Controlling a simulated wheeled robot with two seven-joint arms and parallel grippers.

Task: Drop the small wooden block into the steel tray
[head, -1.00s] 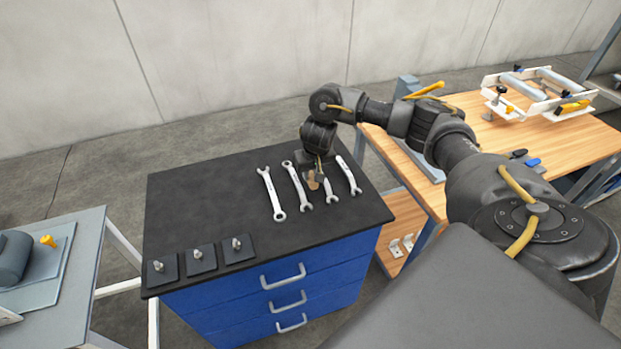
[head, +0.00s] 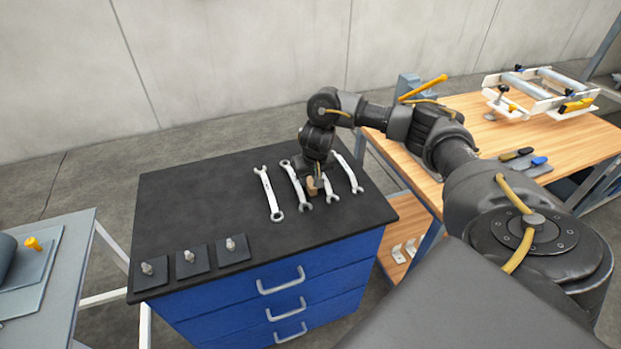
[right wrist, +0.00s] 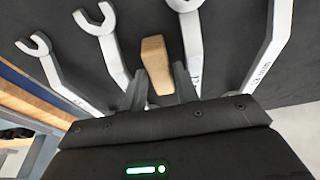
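The small wooden block (head: 312,186) is on the black cabinet top among the wrenches. My right gripper (head: 318,179) points down at it from above. In the right wrist view the block (right wrist: 155,62) lies between the two finger tips of the right gripper (right wrist: 160,78). The fingers stand apart on either side of it, very near its sides, and I see no clear grip on it. I cannot make out a steel tray in either view. My left gripper is out of view.
Several wrenches (head: 268,193) lie close around the block on the cabinet top (head: 200,200). Small dark plates with studs (head: 190,262) line its front left edge. A wooden workbench (head: 480,135) stands to the right, a grey table (head: 60,290) to the left.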

